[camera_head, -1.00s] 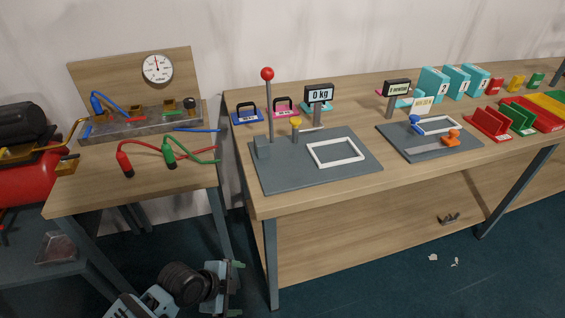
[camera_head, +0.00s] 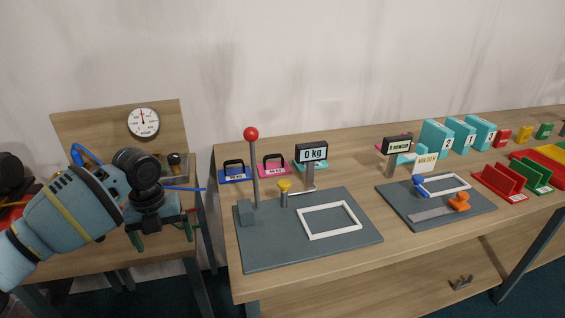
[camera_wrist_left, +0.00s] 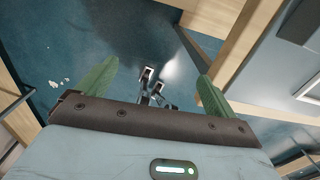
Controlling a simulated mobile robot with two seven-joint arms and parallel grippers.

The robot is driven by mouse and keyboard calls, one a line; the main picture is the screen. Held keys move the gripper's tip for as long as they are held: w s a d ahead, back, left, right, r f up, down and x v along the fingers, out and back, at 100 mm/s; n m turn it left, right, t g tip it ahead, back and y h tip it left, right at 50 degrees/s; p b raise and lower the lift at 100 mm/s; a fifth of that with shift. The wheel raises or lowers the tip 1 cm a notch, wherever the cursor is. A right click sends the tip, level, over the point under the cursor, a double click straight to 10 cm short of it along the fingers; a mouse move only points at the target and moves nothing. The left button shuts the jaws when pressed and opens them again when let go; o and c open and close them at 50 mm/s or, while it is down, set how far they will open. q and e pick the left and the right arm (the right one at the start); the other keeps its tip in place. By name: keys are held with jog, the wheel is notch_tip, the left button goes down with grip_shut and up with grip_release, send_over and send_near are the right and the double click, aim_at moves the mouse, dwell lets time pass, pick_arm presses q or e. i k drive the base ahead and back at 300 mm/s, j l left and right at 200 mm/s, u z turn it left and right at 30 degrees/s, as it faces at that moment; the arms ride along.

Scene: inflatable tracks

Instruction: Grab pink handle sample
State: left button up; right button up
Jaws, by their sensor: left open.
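The pink handle sample (camera_head: 273,170) is a pink block with a black handle. My left gripper (camera_head: 160,239) is open and empty in front of the left table, well to the left of the pink sample. Its green fingers stand apart in the left wrist view (camera_wrist_left: 155,82), with floor and table parts beyond them. My right gripper is not in view.
A lever with a red knob (camera_head: 251,135) rises in front of the samples, on a grey plate (camera_head: 290,248) with a white frame. A second plate (camera_head: 440,210) and teal binders (camera_head: 437,138) stand to the right. A gauge board (camera_head: 75,133) stands at left.

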aim_at(266, 170)
jog(key=i+l, duration=1.3)
jog(key=i, duration=0.1)
